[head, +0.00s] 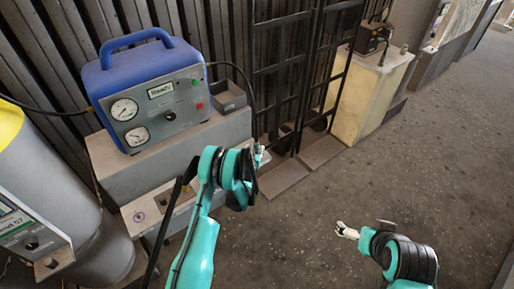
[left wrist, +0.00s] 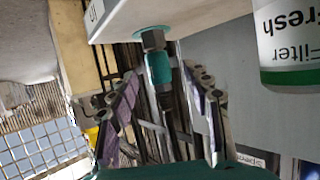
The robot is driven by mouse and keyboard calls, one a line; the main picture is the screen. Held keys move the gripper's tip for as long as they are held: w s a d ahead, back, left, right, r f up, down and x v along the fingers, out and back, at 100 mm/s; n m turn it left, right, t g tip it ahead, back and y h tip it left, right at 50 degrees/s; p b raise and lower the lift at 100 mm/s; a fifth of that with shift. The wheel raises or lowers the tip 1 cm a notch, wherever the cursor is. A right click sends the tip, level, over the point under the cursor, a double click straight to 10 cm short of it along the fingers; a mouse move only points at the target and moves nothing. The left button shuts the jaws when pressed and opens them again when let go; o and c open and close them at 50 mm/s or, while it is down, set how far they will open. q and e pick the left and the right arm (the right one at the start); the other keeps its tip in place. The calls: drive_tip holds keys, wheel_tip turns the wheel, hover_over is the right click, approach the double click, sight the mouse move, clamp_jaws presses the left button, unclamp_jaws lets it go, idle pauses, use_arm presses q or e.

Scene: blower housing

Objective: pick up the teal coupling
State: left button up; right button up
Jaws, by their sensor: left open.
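The teal coupling (left wrist: 159,68) shows in the left wrist view, joined to a grey hex fitting (left wrist: 152,39) on a pale panel (left wrist: 190,15). A dark hose or stem runs from its other end. My left gripper (left wrist: 163,86) is open, with one finger to each side of the coupling and visible gaps between. In the head view my left gripper (head: 259,155) is at the right end of the bench, and I cannot make out the coupling there. My right gripper (head: 346,231) is over the floor at lower right; its jaw state is unclear.
A blue and grey gauge box (head: 150,95) stands on a grey block (head: 160,160), with a small dark tray (head: 229,98) beside it. Black racks (head: 285,70) stand behind. A white filter canister (left wrist: 287,40) is at right in the left wrist view. The floor (head: 400,160) at right is clear.

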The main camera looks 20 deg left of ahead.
sight(256, 145)
use_arm(q)
drive_tip(key=b+x, duration=0.1)
drive_tip(key=x, duration=0.3)
drive_tip(key=shift+w+f+b, duration=0.15)
drive_tip(key=shift+f+b, duration=0.05)
drive_tip(key=shift+b, duration=0.2)
drive_tip(key=shift+r, duration=0.1)
clamp_jaws()
drive_tip(key=shift+r+p, duration=0.4)
drive_tip(key=shift+r, duration=0.2)
drive_tip(key=r+p, duration=0.1)
drive_tip(key=r, duration=0.1)
drive_tip(key=d+r+p, duration=0.1)
drive_tip(key=r, duration=0.1)
drive_tip(key=shift+d, duration=0.2)
drive_tip(key=s+d+r+p, duration=0.3)
drive_tip(key=d+r, duration=0.2)
drive_tip(key=d, duration=0.5)
drive_tip(key=shift+r, duration=0.4)
drive_tip(key=shift+r, duration=0.1)
